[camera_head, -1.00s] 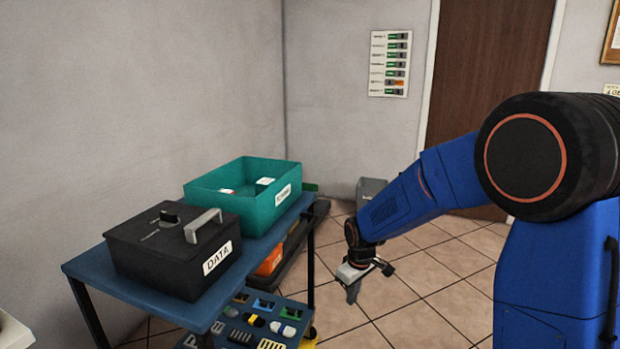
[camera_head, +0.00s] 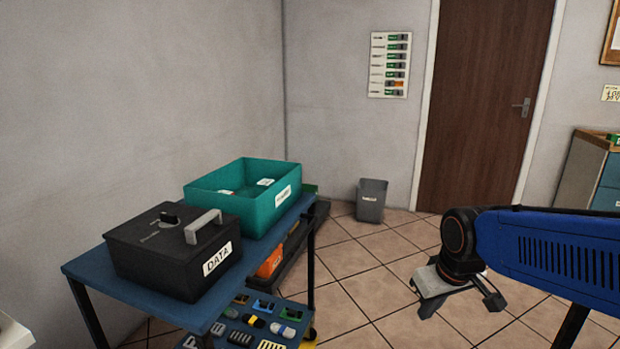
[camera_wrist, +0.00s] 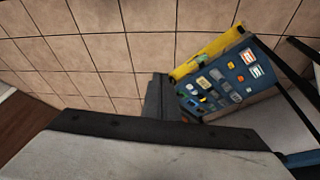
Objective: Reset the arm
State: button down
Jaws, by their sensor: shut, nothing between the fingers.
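My gripper (camera_head: 428,308) hangs at the lower right of the head view, at the end of my blue arm, over the tiled floor. It is shut and empty. My arm reaches in from the right edge and is clear of the cart.
At left a blue cart (camera_head: 82,268) holds a black box (camera_head: 150,262) marked DATA and a teal bin (camera_head: 250,221). Small connectors lie on its lower shelf (camera_wrist: 246,92). A grey waste bin (camera_head: 370,203) stands by the door (camera_head: 475,110). The middle floor is clear.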

jog(key=s+d+m+t, duration=0.1)
jog(key=s+d+m, duration=0.2)
jog(key=s, duration=1)
jog(key=shift+s+d+r, duration=0.15)
jog(key=shift+d+r, duration=0.2)
jog(key=shift+r, duration=0.1)
